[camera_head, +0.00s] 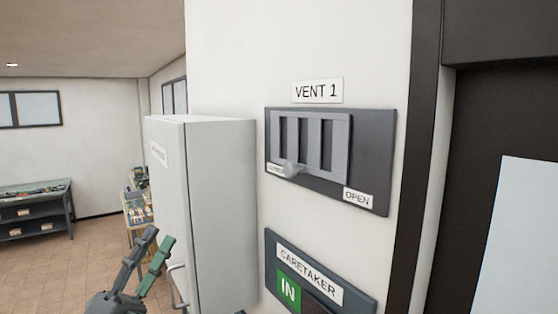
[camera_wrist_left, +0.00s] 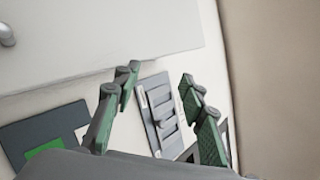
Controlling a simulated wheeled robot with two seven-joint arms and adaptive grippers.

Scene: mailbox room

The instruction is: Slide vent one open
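The vent 1 panel (camera_head: 382,150) is a dark grey plate on the white wall under a "VENT 1" label (camera_head: 318,91). Its slatted grey slider (camera_head: 341,145) sits toward the plate's left side. A light grey knob (camera_head: 291,169) is at the slider's lower left, partly covering a small label. An "OPEN" label (camera_head: 357,197) is at the lower right. My left gripper (camera_head: 160,237) is low and left of the vent, in front of the cabinet. In the left wrist view my left gripper (camera_wrist_left: 159,80) has its fingers apart, empty, with the vent panel (camera_wrist_left: 165,115) showing between them.
A light grey cabinet (camera_head: 222,210) with a handle stands left of the vent and juts from the wall. A "CARETAKER" sign (camera_head: 310,275) with a green "IN" is below the vent. A dark door frame (camera_head: 415,160) is at right. A workbench (camera_head: 38,210) is at far left.

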